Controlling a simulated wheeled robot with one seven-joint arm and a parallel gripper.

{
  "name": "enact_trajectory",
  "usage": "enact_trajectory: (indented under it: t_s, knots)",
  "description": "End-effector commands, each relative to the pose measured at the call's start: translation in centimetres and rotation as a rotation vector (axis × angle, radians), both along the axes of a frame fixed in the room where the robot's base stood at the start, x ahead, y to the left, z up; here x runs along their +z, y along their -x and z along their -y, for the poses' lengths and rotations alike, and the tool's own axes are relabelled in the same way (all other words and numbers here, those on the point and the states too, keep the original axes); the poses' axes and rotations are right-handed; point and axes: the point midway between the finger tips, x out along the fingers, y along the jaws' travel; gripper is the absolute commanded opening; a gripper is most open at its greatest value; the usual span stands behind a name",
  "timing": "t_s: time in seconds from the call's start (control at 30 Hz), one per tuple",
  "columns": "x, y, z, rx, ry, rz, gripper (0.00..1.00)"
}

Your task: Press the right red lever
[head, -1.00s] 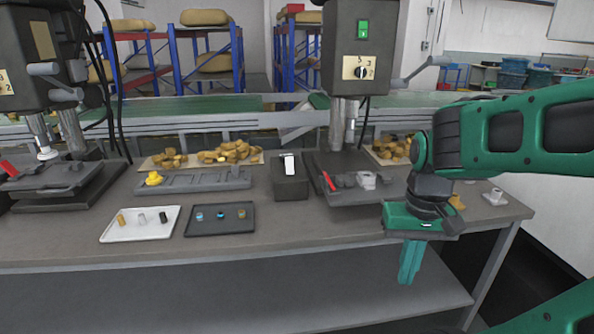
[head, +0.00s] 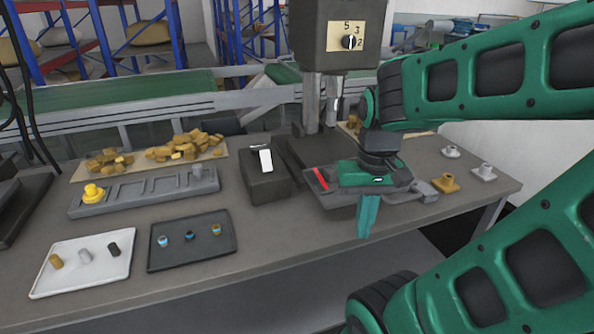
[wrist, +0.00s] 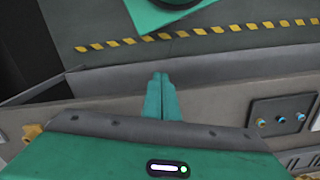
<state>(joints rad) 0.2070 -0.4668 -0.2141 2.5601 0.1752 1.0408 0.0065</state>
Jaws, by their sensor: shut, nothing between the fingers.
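The right red lever (head: 321,178) is a short red bar on the left side of the right-hand press's grey vise, under the press head. It is partly bordered by my gripper's body at its right in the head view. My gripper (head: 367,232) is shut and empty, green fingers pointing down. In the head view its fingers overlap the table's front edge, to the right of and lower than the lever. In the wrist view the closed fingertips (wrist: 160,77) show against the table edge and floor; the lever is not in that view. Part of the vise is hidden behind my gripper.
A dark box (head: 266,186) with a white switch stands left of the vise. A dark tray (head: 160,262) and a white tray (head: 50,287) hold small parts farther left. The press head (head: 310,30) hangs above. Several small fittings (head: 445,183) lie at the right.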

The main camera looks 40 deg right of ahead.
Motion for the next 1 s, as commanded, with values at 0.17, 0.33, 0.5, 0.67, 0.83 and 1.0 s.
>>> enact_trajectory:
  t_s: [0.17, 0.33, 0.5, 0.67, 0.83, 1.0]
  knots:
    - [0.4, 0.8, 0.0, 0.009, 0.002, 0.007, 0.00]
    - [1.3, -0.8, 1.4, 0.137, 0.048, -0.027, 0.00]
    - [3.0, -5.5, 3.3, 0.447, 0.145, -0.127, 0.00]
    - [4.7, -11.1, 3.4, 0.782, 0.226, -0.253, 0.00]
    - [6.0, -16.7, 1.2, 1.126, 0.285, -0.407, 0.00]
    - [6.7, -21.2, -3.0, 1.435, 0.310, -0.569, 0.00]
